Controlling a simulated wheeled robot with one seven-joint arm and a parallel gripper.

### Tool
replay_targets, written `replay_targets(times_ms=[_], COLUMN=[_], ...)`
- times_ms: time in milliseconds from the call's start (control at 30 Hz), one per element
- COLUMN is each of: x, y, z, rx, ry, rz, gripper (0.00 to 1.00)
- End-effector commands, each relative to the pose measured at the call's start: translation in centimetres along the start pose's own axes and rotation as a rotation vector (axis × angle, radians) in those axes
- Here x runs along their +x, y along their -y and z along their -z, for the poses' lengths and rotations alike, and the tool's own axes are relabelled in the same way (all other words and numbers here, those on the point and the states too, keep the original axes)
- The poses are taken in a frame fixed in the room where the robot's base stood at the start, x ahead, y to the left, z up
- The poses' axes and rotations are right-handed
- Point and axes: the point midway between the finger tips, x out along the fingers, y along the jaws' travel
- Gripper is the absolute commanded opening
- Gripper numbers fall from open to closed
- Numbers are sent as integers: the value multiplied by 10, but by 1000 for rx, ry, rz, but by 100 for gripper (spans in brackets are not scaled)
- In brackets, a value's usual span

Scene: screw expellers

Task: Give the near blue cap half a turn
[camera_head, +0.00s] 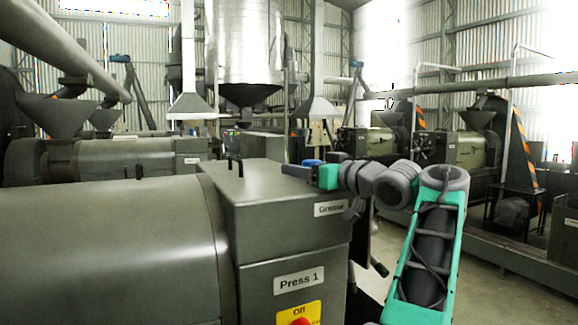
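My arm comes in from the lower right and reaches left over the top of the grey Press 1 housing (285,235). My gripper (298,170) is at the far right part of that top, above the "Grease" label (331,209). Small blue parts show at the arm's tip, beyond its green section. I cannot tell whether they are a blue cap, the gripper's fingers or both. No separate blue cap can be made out clearly. The finger gap is too small to see, so contact and opening cannot be told.
The large grey press barrel (100,250) fills the lower left. More presses (470,150) stand behind at right, with open floor before them.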

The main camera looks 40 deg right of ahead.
Motion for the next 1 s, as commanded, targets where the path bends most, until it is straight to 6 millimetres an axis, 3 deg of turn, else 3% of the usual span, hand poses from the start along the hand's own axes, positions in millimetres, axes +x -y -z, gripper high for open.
replay_targets(times_ms=[300,1000], x=[-2,0], y=[-8,-6], z=[0,0], rx=[-2,-2], ry=[0,0], rz=[-17,-13], gripper=[63,6])
